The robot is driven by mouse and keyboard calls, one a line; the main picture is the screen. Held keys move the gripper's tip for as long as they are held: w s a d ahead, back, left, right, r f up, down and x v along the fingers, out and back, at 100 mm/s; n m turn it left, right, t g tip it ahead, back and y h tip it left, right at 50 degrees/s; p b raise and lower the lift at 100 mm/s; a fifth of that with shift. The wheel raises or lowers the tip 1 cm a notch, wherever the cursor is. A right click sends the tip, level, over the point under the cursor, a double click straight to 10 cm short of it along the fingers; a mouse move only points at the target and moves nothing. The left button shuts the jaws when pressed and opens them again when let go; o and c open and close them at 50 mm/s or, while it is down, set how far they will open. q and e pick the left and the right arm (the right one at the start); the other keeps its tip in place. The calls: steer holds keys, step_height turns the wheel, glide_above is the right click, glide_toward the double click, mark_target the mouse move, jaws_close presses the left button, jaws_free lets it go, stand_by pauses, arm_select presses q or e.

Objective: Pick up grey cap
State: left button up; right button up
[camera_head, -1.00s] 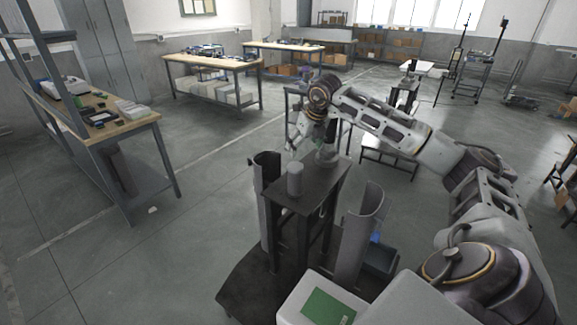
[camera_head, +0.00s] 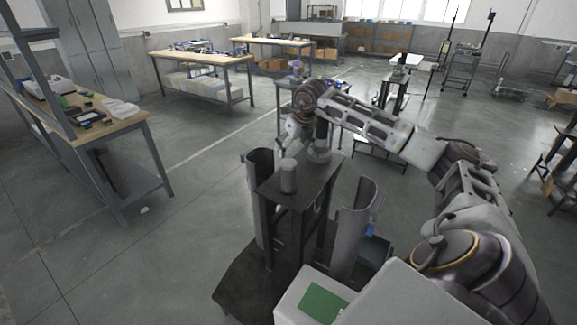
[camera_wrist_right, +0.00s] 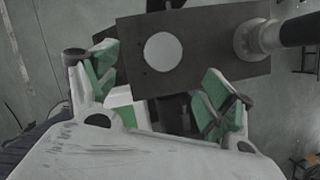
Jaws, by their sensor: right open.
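The grey cap (camera_head: 289,176) is a short upright cylinder on top of a dark narrow stand (camera_head: 316,187) in the head view. In the right wrist view the cap (camera_wrist_right: 163,51) shows from above as a pale disc on the stand's dark top plate. My right gripper (camera_head: 285,146) is above and beyond the cap, apart from it. In the wrist view its green-padded fingers (camera_wrist_right: 160,88) are spread with nothing between them, and the cap lies just past their tips. My left gripper is out of view.
A dark post on a round pale base (camera_head: 319,152) stands at the far end of the stand's top. Curved grey upright shells flank the stand, one at left (camera_head: 257,195) and one at right (camera_head: 352,237). Workbenches (camera_head: 205,60) stand farther off, with open floor between.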

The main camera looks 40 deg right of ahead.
mark_target(289, 162)
steer(key=x, duration=0.4)
steer(key=shift+w+f+p, duration=0.15)
steer(key=shift+p, duration=0.15)
steer(key=shift+w+f, duration=0.15)
steer(key=shift+f, duration=0.35)
steer(key=shift+f, duration=0.1)
steer(key=shift+w+d+f+p, duration=0.15)
steer(key=shift+f+p, duration=0.1)
steer(key=shift+f, duration=0.15)
steer(key=shift+w+d+f+p, duration=0.15)
steer(key=shift+f+p, duration=0.1)
steer(key=shift+f, duration=0.15)
steer(key=shift+p+x, duration=0.35)
steer(key=shift+x, duration=1.3)
steer(key=shift+d, duration=0.1)
steer(key=c, duration=1.1)
